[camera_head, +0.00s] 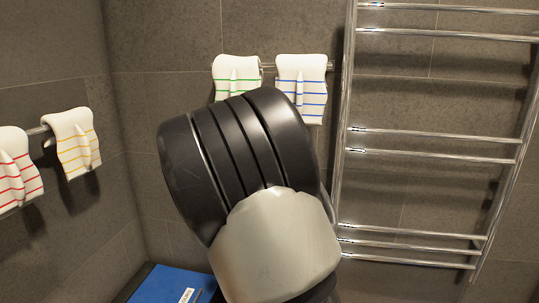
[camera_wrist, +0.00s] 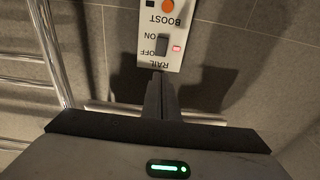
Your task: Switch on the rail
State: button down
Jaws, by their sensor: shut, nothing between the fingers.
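In the wrist view a pale switch plate (camera_wrist: 151,30) is on the tiled wall, its lettering upside down: RAIL, OFF, ON and BOOST. A dark rocker switch (camera_wrist: 161,47) sits by the ON and OFF marks, with a small red light (camera_wrist: 177,48) beside it that looks lit. My gripper (camera_wrist: 158,76) is shut and empty, its fingertips at the RAIL end of the plate, just below the rocker in the picture. I cannot tell whether they touch the plate. The chrome towel rail (camera_head: 345,130) stands at the right in the head view. My arm hides the plate and gripper there.
An orange button (camera_wrist: 168,6) is by the BOOST mark. White striped towels hang on bars: green (camera_head: 236,72), blue (camera_head: 302,88), yellow (camera_head: 74,140) and red (camera_head: 18,170). A blue box-like item (camera_head: 172,284) is low at the left.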

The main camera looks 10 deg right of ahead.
jog(key=shift+r+v, duration=0.2)
jog(key=shift+v, duration=0.7)
jog(key=shift+r+v, duration=0.2)
jog(key=shift+v, duration=0.75)
jog(key=shift+r+v, duration=0.2)
jog(key=shift+v, duration=0.7)
jog(key=shift+d, duration=0.1)
